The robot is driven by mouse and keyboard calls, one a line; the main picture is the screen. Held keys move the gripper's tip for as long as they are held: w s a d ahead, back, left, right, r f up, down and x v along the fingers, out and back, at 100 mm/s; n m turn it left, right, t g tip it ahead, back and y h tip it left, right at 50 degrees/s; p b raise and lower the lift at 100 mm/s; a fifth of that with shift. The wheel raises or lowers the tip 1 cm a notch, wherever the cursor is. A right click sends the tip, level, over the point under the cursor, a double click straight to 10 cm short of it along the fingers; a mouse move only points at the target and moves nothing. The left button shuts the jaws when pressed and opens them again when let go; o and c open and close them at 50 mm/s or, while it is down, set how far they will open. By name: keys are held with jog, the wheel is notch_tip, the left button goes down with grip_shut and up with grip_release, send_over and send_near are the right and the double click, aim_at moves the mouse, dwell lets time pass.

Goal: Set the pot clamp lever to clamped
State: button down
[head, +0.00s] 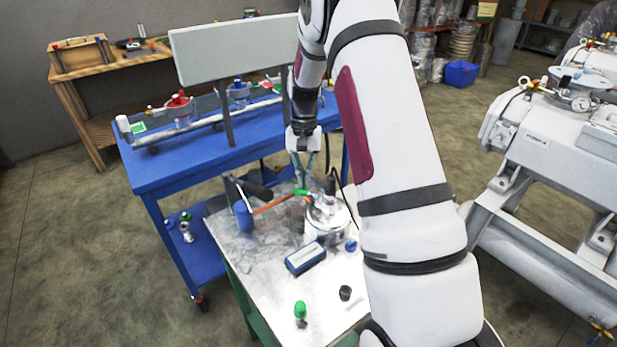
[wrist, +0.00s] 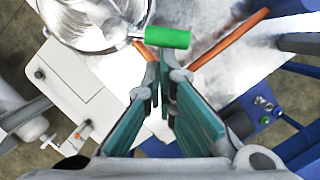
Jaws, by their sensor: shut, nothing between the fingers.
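The metal pot (head: 325,222) stands on the light worktable top. In the wrist view the pot (wrist: 75,30) fills the upper left, cut off by the frame. The clamp lever's green grip (head: 301,192) sticks out to the left from the top of the pot. In the wrist view the green grip (wrist: 168,37) lies level, right of the pot's rim, on a short metal rod. My gripper (head: 303,180) points down at the grip. Its fingertips (wrist: 155,70) are shut, empty and close beside the grip; whether they touch it I cannot tell.
A blue box (head: 305,258), a black cap (head: 345,293) and a green-topped fitting (head: 300,312) lie nearer on the table (head: 265,285). A blue bench (head: 190,165) stands behind.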

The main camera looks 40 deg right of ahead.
aim_at(296, 190)
jog(key=n, duration=0.1)
jog(key=a+n, duration=0.2)
jog(key=shift+s+n+h, duration=0.25)
jog(key=shift+n+h, duration=0.15)
jog(key=shift+s+a+n+g+h+p, duration=0.15)
jog(key=shift+s+a+n+h+p, duration=0.1)
jog(key=shift+n, duration=0.5)
jog(key=shift+s+a+n+g+h+p, duration=0.15)
jog(key=shift+a+n+p, duration=0.15)
jog(key=shift+n, duration=0.4)
jog(key=shift+s+a+n+g+h+p, duration=0.1)
jog(key=shift+s+a+n+h+p, duration=0.15)
jog(key=shift+n, duration=0.5)
